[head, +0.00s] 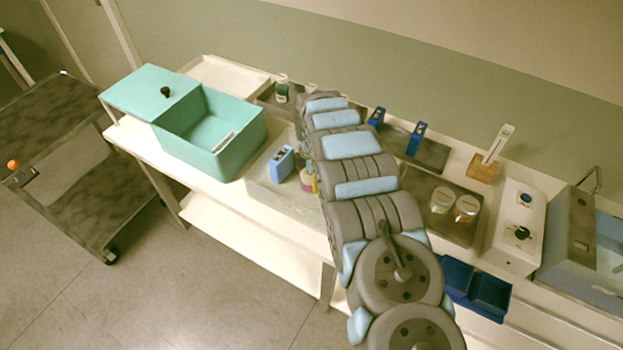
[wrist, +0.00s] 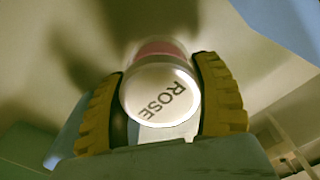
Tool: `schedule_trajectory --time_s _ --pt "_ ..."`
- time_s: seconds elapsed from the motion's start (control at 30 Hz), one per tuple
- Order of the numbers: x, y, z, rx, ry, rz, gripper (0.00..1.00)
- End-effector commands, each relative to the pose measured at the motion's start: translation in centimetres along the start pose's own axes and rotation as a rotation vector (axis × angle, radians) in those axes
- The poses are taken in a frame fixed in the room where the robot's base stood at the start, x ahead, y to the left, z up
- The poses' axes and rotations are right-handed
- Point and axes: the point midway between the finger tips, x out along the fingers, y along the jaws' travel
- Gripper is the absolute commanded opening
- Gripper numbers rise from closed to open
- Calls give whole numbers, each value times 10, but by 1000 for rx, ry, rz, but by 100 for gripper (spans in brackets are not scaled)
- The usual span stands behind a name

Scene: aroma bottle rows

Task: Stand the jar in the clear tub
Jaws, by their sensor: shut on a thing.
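The jar (wrist: 160,88) has a pale round lid marked ROSE and a pinkish body. In the wrist view it sits between the two yellow ribbed fingers of my gripper (wrist: 162,100), which is shut on it. In the head view a pink bit of the jar (head: 306,186) shows beside my arm, next to a yellow finger; my arm hides most of the gripper. The clear tub (head: 293,207) appears as a pale see-through container on the bench, right of the teal box. The jar is at or over its right part; I cannot tell its height or whether it touches the bottom.
Blue bottles (head: 416,138) stand on a dark tray behind my arm. Two lidded jars (head: 441,200) stand on another tray (head: 462,236) to the right.

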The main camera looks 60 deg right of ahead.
Motion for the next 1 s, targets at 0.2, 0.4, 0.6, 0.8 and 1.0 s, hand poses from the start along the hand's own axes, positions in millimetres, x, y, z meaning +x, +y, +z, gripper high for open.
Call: schedule_trajectory --time_s 0.2,0.4,0.6,0.8,1.0 --pt "3 0 0 1 1 0 73" --pt "3 0 0 0 0 0 96" --pt "2 0 0 0 0 0 96" --pt "-4 0 0 0 0 1 96" --pt "-21 1 0 1 -1 2 96"
